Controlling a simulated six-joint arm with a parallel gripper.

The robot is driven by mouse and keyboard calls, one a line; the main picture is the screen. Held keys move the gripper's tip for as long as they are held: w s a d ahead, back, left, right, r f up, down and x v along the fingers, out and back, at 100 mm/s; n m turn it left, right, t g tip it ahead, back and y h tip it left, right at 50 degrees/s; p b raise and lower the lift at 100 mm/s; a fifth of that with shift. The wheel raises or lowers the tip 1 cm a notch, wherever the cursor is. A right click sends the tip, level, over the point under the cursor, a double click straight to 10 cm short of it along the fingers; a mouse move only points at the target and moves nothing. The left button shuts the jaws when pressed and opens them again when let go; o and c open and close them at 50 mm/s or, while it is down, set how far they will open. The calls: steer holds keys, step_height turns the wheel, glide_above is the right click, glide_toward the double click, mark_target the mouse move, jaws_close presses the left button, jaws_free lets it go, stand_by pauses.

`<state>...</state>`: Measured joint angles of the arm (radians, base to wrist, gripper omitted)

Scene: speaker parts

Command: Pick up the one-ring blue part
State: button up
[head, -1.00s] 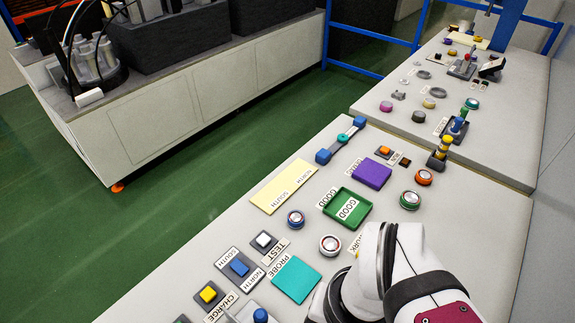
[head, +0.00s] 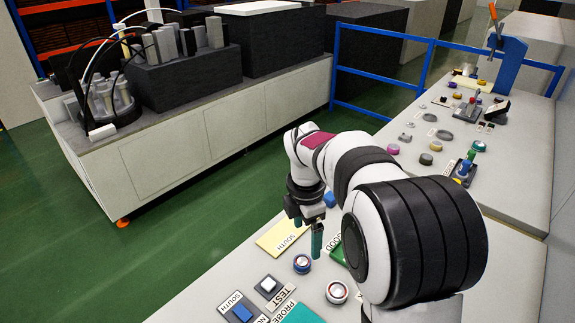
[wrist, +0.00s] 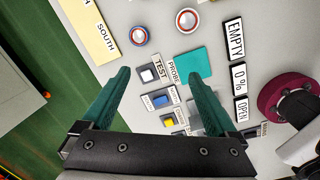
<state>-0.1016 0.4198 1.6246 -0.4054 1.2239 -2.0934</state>
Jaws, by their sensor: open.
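A small round part with a blue outer band (head: 302,263) and a pale, red-edged top sits upright on the grey table. It also shows near the top of the wrist view (wrist: 139,36). A similar round part with a red-brown band (head: 337,291) stands to its right; it is also in the wrist view (wrist: 187,20). My gripper (head: 309,236) is above the table near the blue part. Its teal fingers are spread with nothing between them in the wrist view (wrist: 155,80). The blue part lies beyond the fingertips, apart from them.
A yellow SOUTH pad (head: 282,234) lies behind the blue part. White (head: 268,284) and blue (head: 242,313) buttons and a teal PROBE pad (head: 300,314) are in front. EMPTY (wrist: 235,39) and other labels stand right in the wrist view. My arm hides much of the right-hand table.

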mark_target(302, 261)
steer(key=w+f+n, duration=0.1)
steer(key=w+f, duration=0.1)
steer(key=f, duration=0.4)
steer(key=w+f+n, duration=0.2)
steer(key=f, duration=0.4)
steer(key=w+f+n, duration=0.2)
steer(key=f, duration=0.5)
steer(key=shift+w+d, duration=0.2)
steer(key=shift+w, duration=0.15)
jaws_close()
